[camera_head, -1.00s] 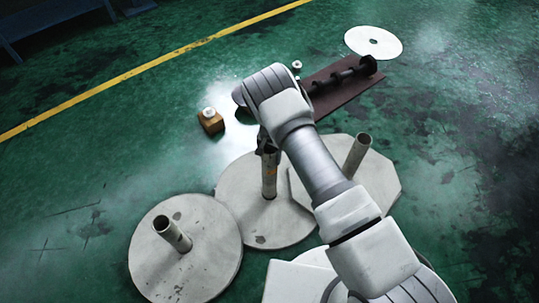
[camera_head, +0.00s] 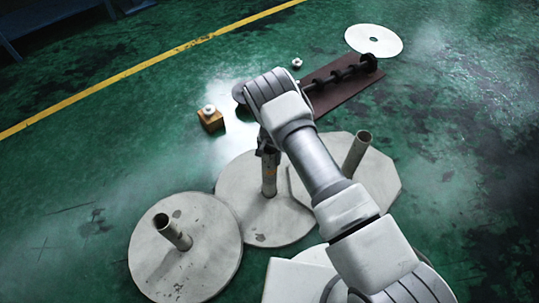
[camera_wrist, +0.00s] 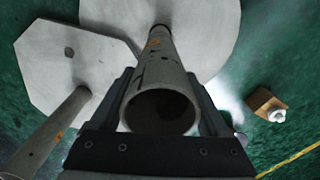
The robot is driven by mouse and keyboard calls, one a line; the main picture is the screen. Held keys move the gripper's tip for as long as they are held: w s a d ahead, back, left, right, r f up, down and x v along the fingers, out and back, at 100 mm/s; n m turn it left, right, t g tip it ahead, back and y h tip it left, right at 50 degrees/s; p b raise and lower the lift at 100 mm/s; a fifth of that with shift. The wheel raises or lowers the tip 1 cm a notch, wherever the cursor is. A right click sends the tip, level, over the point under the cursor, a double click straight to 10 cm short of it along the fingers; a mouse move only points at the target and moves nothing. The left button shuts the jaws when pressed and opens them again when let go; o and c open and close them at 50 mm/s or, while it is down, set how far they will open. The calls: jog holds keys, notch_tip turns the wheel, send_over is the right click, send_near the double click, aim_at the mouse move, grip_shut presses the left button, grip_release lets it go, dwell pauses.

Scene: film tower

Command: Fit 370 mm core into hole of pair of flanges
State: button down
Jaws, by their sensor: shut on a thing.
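My gripper (camera_head: 268,150) is shut around the upper part of a grey tube (camera_head: 269,180), which stands about upright over the middle round flange (camera_head: 235,190). In the wrist view the tube's open top (camera_wrist: 160,112) sits between the fingers, and an orange mark shows lower down. The tube's lower end meets the flange face; I cannot tell how deep it sits. A second tube (camera_head: 357,152) stands on an octagonal plate (camera_head: 385,180) at right. A third, tilted-looking tube (camera_head: 172,232) stands on the left round flange (camera_head: 205,265). I cannot tell the tubes' lengths.
A small wooden block (camera_head: 210,122) with a white piece on top stands behind left. A dark shaft (camera_head: 345,75) lies on a brown mat (camera_head: 340,97). A white disc (camera_head: 373,40) and a small white piece (camera_head: 297,62) lie at the back. Green floor at left is clear.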

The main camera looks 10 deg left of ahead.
jog(key=shift+f, duration=0.55)
grip_release()
notch_tip(320, 180, up, 18)
jog(key=p, duration=0.6)
jog(key=shift+f, duration=0.25)
jog(key=shift+r, duration=0.1)
